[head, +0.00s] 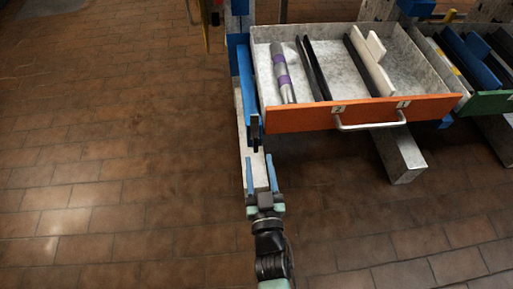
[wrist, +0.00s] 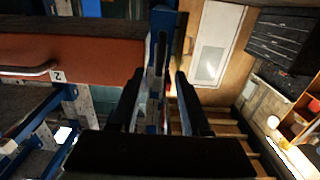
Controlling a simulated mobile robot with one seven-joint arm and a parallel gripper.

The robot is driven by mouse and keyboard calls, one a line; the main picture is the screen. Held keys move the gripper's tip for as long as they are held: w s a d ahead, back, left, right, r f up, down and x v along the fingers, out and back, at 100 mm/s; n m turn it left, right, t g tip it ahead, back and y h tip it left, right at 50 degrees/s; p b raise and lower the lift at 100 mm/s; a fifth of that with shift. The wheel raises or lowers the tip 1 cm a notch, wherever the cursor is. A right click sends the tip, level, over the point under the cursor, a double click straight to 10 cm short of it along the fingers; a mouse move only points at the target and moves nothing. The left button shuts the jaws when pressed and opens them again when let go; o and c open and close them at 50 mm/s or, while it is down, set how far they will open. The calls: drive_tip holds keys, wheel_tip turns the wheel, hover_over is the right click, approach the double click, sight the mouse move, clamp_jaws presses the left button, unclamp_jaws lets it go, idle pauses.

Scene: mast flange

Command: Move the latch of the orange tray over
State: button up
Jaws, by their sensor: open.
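The orange tray (head: 300,118) is pulled out at the upper right, with a silver handle on its front; its orange front also shows at the left of the wrist view (wrist: 95,50). A small dark piece that looks like the latch (head: 255,130) sits at the front end of the blue upright, beside the tray's left front corner. My gripper (head: 260,160) is open and empty, just in front of and below that piece. In the wrist view my gripper's fingers (wrist: 159,75) stand apart, with a narrow blue part (wrist: 162,28) ahead between them. Contact cannot be made out.
The tray holds a grey tube with purple bands (head: 281,72), dark strips and a pale divider (head: 370,62). A green-fronted tray (head: 490,103) stands to the right. A grey beam (head: 402,160) juts out below the orange tray. The tiled floor at left is clear.

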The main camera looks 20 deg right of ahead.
sight(256, 144)
drive_tip(key=b+x, duration=0.2)
drive_tip(key=x, duration=0.4)
clamp_jaws()
drive_tip(key=shift+f, duration=0.1)
idle(1.3)
